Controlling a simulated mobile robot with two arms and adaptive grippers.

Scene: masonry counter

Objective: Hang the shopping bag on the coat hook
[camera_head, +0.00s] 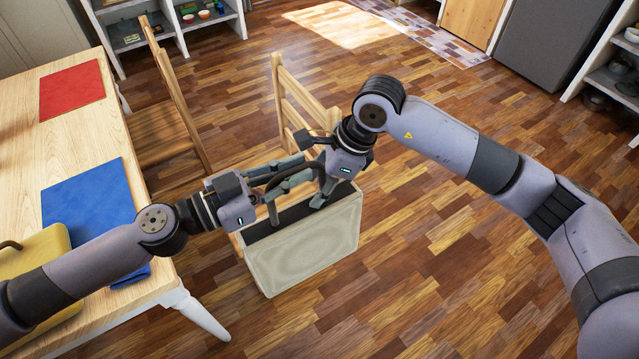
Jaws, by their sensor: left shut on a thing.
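The shopping bag (305,248) is pale and box-like, with a dark inside and a dark looped handle. It hangs upright in front of the table's near end, beside a wooden chair. My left gripper (303,170) reaches in from the left and is shut on the bag's handle. My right gripper (310,172) comes in from the right at the same handle, its fingers spread apart on either side of it. The grippers overlap in the picture, so their exact contact with the handle is partly hidden. The coat hook is not in view.
A wooden table (120,138) on the left bears a red mat (72,90), a blue mat (90,205) and a yellow object (45,250) with a dark handle. Wooden chairs (165,120) stand along it. Shelves line the far wall. The floor (470,270) to the right is clear.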

